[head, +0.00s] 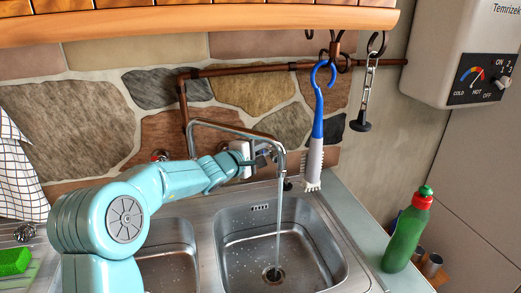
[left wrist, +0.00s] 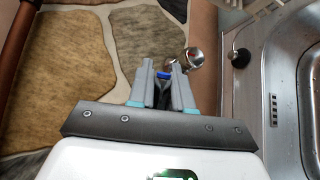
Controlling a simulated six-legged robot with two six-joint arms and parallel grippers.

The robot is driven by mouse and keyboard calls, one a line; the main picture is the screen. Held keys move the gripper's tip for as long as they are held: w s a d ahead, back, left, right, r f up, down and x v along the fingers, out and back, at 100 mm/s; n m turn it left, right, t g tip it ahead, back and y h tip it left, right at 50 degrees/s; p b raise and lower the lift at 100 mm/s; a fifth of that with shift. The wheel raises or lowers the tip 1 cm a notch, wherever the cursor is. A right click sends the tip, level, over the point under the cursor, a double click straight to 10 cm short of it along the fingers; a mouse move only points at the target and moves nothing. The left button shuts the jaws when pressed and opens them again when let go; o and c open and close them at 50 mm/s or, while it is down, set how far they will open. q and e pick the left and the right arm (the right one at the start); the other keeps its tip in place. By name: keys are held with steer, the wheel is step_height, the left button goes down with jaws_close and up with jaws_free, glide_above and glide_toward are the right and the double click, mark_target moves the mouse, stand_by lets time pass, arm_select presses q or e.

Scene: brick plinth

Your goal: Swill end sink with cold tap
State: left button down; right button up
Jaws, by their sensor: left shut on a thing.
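The end sink (head: 318,235) is the right-hand steel basin in the head view. A swivel spout (head: 235,128) reaches over it, and a thin stream of water (head: 279,215) falls near the drain (head: 273,275). My left gripper (head: 266,156) is at the wall behind the spout, shut on the cold tap. My right gripper is not in view.
A green bottle (head: 404,238) stands right of the sink. A second basin (head: 170,265) is partly behind my left arm. A water heater (head: 460,55) hangs top right.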

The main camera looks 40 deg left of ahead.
arm_select(q)
steer(key=shift+s+d+m+h+p, duration=0.15)
steer(key=shift+s+m+h+p, duration=0.2)
steer(key=shift+h, duration=0.3)
steer(key=shift+s+d+m+h+p, duration=0.1)
steer(key=shift+s+m+h, duration=0.25)
steer(key=shift+m+h, duration=0.3)
steer(key=shift+s+d+m+h+p, duration=0.15)
steer(key=shift+s+m+h+p, duration=0.2)
steer(key=shift+h, duration=0.35)
steer(key=shift+s+d+m+g+h+p, duration=0.1)
steer(key=shift+s+m+g+h+p, duration=0.15)
steer(key=shift+s+m+g+h, duration=0.85)
steer(key=shift+s+d+m+g+h+p, duration=0.1)
steer(key=shift+s+m+g+h+p, duration=0.2)
steer(key=shift+s+m+g+h, duration=0.8)
steer(key=shift+s+d+m+g+h+p, duration=0.1)
steer(key=shift+s+m+g+h+p, duration=0.35)
steer(key=shift+m+h, duration=1.2)
steer(key=shift+w+n+h, duration=0.1)
steer(key=shift+n+h, duration=0.2)
steer(key=shift+h, duration=0.05)
steer(key=c, duration=1.1)
jaws_free()
steer(key=shift+a, duration=0.1)
